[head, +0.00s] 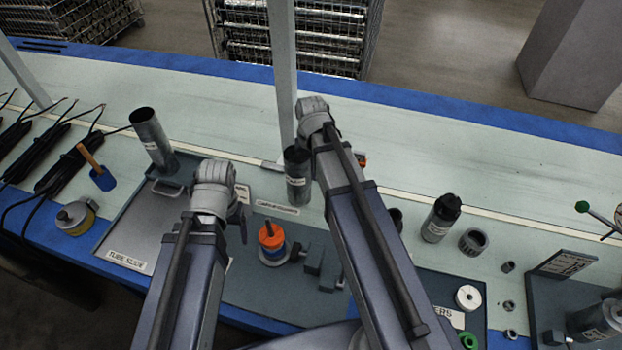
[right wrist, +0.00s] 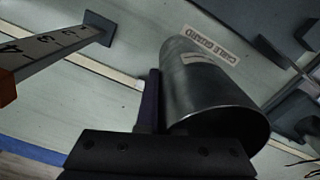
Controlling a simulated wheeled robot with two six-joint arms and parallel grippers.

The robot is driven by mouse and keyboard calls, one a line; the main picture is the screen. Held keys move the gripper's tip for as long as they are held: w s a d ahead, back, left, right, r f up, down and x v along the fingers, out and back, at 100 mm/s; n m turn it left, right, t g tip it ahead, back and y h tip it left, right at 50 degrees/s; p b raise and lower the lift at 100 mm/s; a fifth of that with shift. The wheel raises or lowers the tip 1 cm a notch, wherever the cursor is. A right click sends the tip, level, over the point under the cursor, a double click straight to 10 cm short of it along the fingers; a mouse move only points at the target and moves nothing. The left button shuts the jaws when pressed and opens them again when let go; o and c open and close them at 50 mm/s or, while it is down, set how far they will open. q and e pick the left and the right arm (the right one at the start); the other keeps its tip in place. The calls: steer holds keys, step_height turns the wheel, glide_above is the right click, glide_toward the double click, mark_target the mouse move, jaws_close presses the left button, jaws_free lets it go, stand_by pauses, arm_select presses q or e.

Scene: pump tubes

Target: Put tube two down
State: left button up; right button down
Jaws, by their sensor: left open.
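A grey metal tube (head: 297,178) with a white label stands near the cable guard label (head: 277,207), just left of my right wrist in the head view. In the right wrist view the tube (right wrist: 205,85) has its open end toward the camera. A dark finger of my right gripper (right wrist: 150,105) lies along its left side; the other finger is hidden, so its grip cannot be told.
The tube slide tray (head: 135,235) has bare room on its left. An orange-topped part (head: 271,237) stands between my arms. A black-capped bottle (head: 441,217) and a grey ring (head: 473,241) stand at right. A pale post (head: 283,70) rises behind the tube.

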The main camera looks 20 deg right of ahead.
arm_select(q)
steer(key=shift+f+b, duration=0.45)
steer(key=shift+f, duration=0.5)
arm_select(e)
steer(key=shift+f, duration=0.9)
steer(key=shift+f, duration=0.15)
steer(key=c, duration=1.1)
jaws_free()
arm_select(q)
steer(key=shift+f, duration=0.1)
arm_select(e)
steer(key=shift+o, duration=0.2)
step_height(320, 180, up, 12)
steer(key=p, duration=1.2)
steer(key=shift+r, duration=0.2)
arm_select(q)
step_height(320, 180, up, 12)
arm_select(e)
steer(key=s+a+n+h, duration=0.1)
steer(key=s+a+n, duration=0.5)
steer(key=s+a, duration=0.7)
steer(key=shift+s+a, duration=0.25)
steer(key=shift+a, duration=0.05)
